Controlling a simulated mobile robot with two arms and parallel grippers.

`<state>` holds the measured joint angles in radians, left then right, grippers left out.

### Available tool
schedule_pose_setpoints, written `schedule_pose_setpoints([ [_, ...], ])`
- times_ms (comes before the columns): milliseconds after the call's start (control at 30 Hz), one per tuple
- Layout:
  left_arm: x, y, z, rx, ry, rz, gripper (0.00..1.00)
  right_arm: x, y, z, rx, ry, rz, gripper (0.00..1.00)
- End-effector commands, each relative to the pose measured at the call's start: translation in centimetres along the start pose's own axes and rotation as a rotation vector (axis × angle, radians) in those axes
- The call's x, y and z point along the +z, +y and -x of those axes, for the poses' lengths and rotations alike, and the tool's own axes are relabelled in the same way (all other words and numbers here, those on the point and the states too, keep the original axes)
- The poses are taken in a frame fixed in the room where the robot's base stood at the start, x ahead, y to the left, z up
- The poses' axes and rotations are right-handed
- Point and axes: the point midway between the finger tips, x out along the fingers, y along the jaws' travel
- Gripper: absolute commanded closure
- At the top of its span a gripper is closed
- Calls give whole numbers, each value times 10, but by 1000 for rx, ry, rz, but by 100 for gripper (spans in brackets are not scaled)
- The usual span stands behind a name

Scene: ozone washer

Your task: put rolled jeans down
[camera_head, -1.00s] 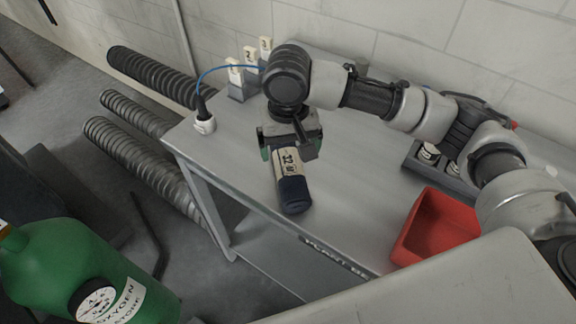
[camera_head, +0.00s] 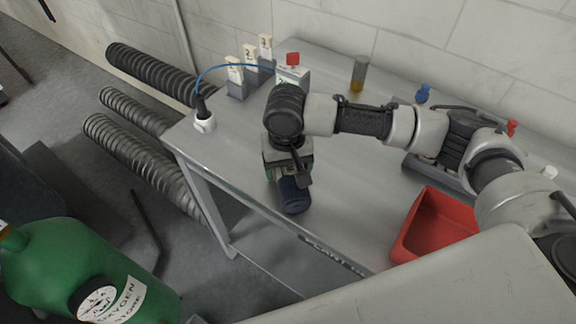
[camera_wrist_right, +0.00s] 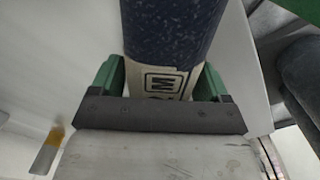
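The rolled jeans (camera_head: 293,196) are a dark blue roll with a cream label band near the grey table's front edge. My right gripper (camera_head: 288,170) is over the roll's far part and partly hides it. In the right wrist view the roll (camera_wrist_right: 172,30) passes between the two green fingers (camera_wrist_right: 165,82), which sit flush on both sides of the label. The gripper looks shut on it. The roll's far end is hidden, and I cannot tell whether its underside touches the table. My left gripper is not in view.
The grey table (camera_head: 345,225) has a red bin (camera_head: 437,228) at the right. Numbered blocks (camera_head: 249,58), a small meter (camera_head: 292,75) and a vial (camera_head: 359,74) stand at the back. A green cylinder (camera_head: 80,262) is at lower left. The tabletop left of the roll is clear.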

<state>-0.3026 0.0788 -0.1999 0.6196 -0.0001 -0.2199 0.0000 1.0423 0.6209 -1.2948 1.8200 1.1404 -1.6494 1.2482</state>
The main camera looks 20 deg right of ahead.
Motion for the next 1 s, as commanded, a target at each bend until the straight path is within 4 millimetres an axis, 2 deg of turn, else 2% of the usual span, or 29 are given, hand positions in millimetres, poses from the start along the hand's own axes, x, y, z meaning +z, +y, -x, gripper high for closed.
schedule_pose_setpoints([
  [33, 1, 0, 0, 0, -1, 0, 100, 0, 0, 0, 0, 0, 0, 31],
  [300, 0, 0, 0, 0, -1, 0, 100, 0, 0, 0, 0, 0, 0, 71],
  [333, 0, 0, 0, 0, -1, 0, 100, 0, 0, 1, -1, 1, 0, 71],
  [367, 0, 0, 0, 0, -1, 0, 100, 0, 0, 1, -1, 1, 0, 77],
  [667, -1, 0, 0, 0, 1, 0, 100, 0, 0, 6, -1, 1, 0, 77],
  [767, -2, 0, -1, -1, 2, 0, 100, -1, 0, 16, -2, 3, 0, 77],
  [933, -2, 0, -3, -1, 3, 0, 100, -1, 0, 44, -3, 5, 0, 77],
  [1000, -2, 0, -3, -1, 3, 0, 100, 14, 9, 50, -2, 1, 3, 77],
])
